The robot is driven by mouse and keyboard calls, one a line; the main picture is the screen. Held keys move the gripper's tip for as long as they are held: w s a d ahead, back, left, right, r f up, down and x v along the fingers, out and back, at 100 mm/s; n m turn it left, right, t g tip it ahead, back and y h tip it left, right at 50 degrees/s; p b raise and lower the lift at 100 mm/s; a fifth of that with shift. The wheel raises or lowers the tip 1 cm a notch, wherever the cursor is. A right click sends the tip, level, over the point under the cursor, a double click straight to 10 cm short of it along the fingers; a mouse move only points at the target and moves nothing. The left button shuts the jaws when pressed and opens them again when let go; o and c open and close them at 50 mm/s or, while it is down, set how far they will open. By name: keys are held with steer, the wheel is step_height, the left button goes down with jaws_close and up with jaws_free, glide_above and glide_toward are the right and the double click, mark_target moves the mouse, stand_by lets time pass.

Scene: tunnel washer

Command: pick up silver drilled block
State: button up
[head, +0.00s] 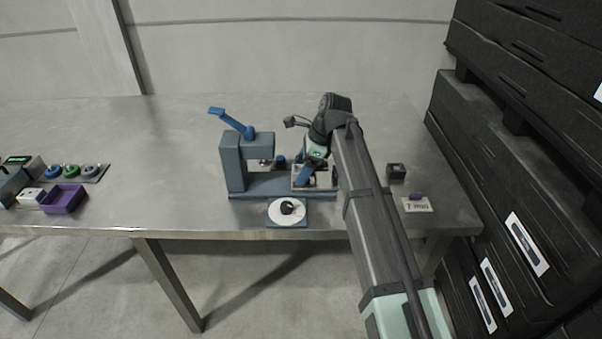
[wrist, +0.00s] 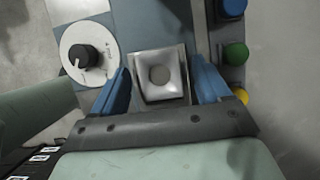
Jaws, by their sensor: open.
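My gripper (wrist: 162,84) is open, with one blue finger on each side of the block. Gaps seem to show between fingers and block, but I cannot tell whether either touches. In the head view my gripper (head: 314,172) is over the right part of the machine's base, and my arm hides most of the block there.
A blue-grey press (head: 234,163) with a blue lever stands left of my gripper. A dial plate (head: 287,210) is in front. Green (wrist: 236,53) and yellow buttons lie close to the right finger. A small dark block (head: 396,172) and a label card (head: 417,205) are at right. Black crates (head: 520,150) wall the right side.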

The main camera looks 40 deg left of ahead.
steer(key=shift+c, duration=0.2)
steer(key=c, duration=1.3)
steer(key=shift+s+a+r+v, duration=0.1)
steer(key=shift+s+v, duration=0.1)
steer(key=shift+v, duration=0.8)
steer(key=shift+s+a+r+v, duration=0.1)
steer(key=shift+s+v, duration=0.05)
steer(key=shift+v, duration=0.8)
steer(key=shift+s+a+r+v, duration=0.1)
steer(key=shift+s+v, duration=0.1)
steer(key=shift+v, duration=0.8)
